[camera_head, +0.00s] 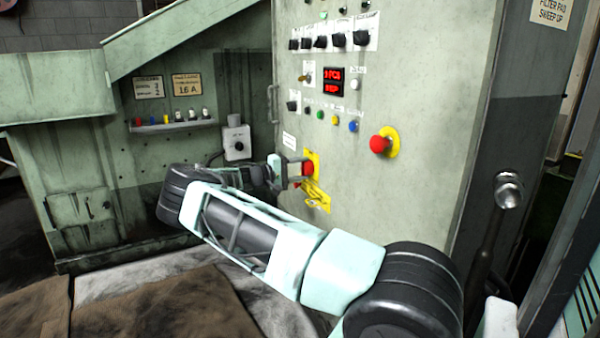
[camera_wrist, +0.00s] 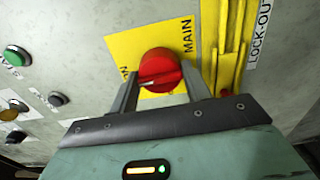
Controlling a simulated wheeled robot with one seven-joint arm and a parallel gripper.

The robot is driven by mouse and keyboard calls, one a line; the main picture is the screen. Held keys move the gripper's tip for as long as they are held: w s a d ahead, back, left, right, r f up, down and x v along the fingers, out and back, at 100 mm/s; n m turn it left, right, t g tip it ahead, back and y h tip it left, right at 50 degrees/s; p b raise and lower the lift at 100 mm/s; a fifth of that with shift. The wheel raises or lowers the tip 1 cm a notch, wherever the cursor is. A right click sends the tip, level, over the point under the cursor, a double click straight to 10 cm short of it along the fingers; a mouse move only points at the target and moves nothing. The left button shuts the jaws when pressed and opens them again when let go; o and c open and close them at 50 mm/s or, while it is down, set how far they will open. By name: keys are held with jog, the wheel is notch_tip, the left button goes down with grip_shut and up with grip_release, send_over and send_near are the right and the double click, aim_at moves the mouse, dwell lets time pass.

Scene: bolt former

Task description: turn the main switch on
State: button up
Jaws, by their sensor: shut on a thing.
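The main switch (camera_wrist: 160,72) is a round red knob on a yellow plate (camera_wrist: 125,45) marked "MAIN". In the wrist view my gripper (camera_wrist: 162,88) has one finger on each side of the knob and is shut on it. The knob's grip bar shows a pale line lying nearly level in that view. In the head view the red switch (camera_head: 308,168) sits low on the grey cabinet front, partly covered by my gripper (camera_head: 300,170). The contact faces of the fingers are hard to see.
A yellow lock-out bracket (camera_wrist: 232,55) stands right beside the switch. Above are small buttons, a red display (camera_head: 333,81) and a red emergency button (camera_head: 381,145) on yellow. A grey box with a dial (camera_head: 237,143) is on the green machine at left. A lever (camera_head: 508,190) stands at right.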

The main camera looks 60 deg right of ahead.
dwell(0.4)
jog(key=o, duration=1)
jog(key=shift+c, duration=0.2)
jog(key=p+v, duration=0.2)
jog(key=v, duration=1.5)
jog(key=shift+a, duration=0.2)
